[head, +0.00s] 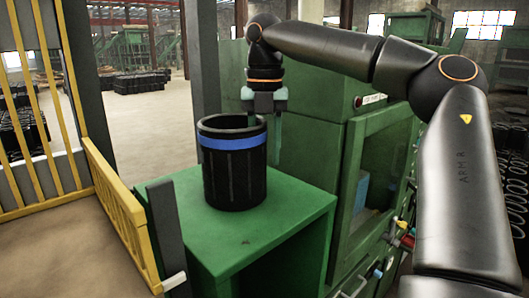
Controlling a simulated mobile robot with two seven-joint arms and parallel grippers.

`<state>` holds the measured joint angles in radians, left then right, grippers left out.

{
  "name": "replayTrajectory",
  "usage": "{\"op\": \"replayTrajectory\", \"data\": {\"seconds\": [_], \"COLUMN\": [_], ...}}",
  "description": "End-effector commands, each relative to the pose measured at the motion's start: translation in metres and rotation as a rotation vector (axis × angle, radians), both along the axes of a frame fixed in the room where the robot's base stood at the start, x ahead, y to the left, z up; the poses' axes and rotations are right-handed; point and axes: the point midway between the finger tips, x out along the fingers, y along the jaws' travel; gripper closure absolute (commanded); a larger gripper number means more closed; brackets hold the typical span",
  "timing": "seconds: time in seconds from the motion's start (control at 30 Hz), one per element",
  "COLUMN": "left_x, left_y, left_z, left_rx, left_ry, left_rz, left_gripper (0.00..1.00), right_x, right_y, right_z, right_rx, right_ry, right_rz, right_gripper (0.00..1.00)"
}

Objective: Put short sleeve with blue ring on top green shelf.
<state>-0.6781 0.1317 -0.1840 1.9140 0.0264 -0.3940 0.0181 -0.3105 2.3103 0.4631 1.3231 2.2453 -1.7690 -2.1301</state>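The short black sleeve with a blue ring (234,168) stands upright on the top green shelf (290,210), near its back edge. The blue band runs around it just below its open upper rim. My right gripper (265,128) points down at the sleeve's right side. Its fingers are apart. One finger reaches down at the sleeve's opening, and the other hangs just outside the right wall with a small gap showing. The lower part of the first finger is hidden by the sleeve. My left gripper is not in view.
A yellow barrier (118,215) and a dark post (170,235) stand left of the shelf. A green machine cabinet (310,110) with a window rises behind and to the right. The shelf's front part is clear.

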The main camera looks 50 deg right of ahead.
Motion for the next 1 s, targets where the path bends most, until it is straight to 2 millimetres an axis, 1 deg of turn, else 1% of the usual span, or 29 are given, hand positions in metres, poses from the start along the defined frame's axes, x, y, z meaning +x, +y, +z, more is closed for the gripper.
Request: {"op": "replayTrajectory", "data": {"seconds": [0.3, 0.5, 0.63, 1.0], "left_x": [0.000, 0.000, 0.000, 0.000], "left_y": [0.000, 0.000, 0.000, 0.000], "left_z": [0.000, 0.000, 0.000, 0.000], "left_rx": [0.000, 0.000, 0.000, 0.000], "left_ry": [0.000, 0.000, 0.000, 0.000], "left_rz": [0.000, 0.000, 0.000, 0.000], "left_gripper": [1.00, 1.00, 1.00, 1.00], "right_x": [0.001, 0.000, 0.000, 0.000], "right_y": [0.000, 0.000, 0.001, 0.001], "right_z": [0.048, 0.067, 0.071, 0.072], "right_rx": [-0.001, -0.001, -0.001, 0.000], "right_ry": [-0.002, 0.000, -0.001, 0.000], "right_rz": [0.000, 0.001, 0.002, 0.002], "right_gripper": [0.60, 0.60, 0.60, 0.60]}}
